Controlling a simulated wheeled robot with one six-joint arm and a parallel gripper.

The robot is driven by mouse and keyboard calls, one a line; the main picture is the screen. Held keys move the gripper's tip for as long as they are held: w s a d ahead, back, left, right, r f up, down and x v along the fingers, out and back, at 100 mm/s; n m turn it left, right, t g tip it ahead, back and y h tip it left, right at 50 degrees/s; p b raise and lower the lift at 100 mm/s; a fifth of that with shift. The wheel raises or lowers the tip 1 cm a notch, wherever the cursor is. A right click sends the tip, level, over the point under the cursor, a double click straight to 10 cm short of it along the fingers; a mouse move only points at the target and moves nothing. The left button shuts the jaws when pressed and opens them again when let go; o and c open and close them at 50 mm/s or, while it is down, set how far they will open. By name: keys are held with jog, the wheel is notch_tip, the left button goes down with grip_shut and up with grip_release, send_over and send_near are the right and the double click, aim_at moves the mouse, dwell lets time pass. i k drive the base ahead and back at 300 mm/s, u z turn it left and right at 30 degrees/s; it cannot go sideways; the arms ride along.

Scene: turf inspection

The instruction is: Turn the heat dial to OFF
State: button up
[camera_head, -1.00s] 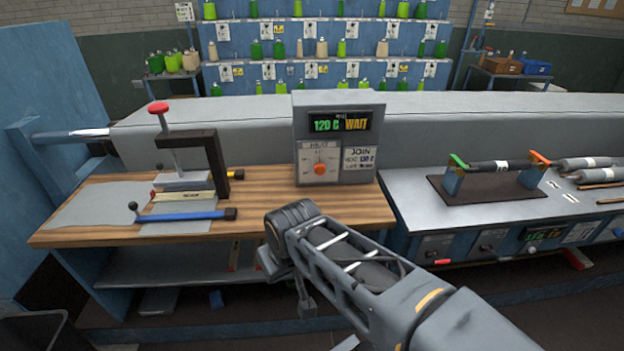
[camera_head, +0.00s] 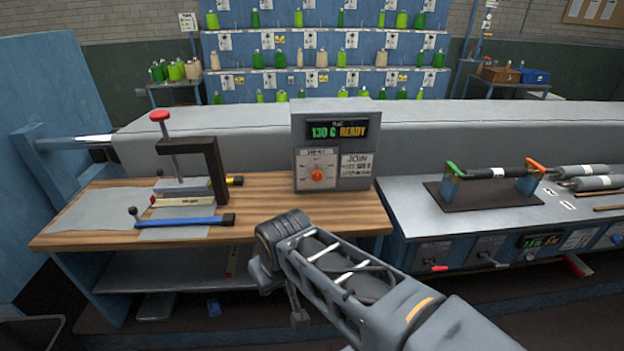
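The heat dial (camera_head: 317,175) is an orange knob on a white plate on the front of a grey control box (camera_head: 336,148). The box stands at the back of the wooden bench top. Its display (camera_head: 337,131) reads 130 C in green and READY in orange. The exact setting of the dial is too small to read. My arm comes in from the lower right, and its end with my gripper (camera_head: 298,312) is below and in front of the bench edge, well apart from the dial. The fingers are small and mostly hidden, so their opening is unclear.
A metal bench (camera_head: 410,205) with a roller holder is at right. Bench top before the box is clear.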

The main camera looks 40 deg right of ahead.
aim_at(317, 174)
jog(key=u, duration=0.85)
jog(key=k, duration=1.1)
jog(key=u, duration=1.15)
jog(key=i, duration=0.5)
jog(key=z, duration=0.7)
jog(key=i, duration=1.05)
jog(key=z, duration=1.45)
jog(key=i, duration=0.5)
jog(key=z, duration=0.55)
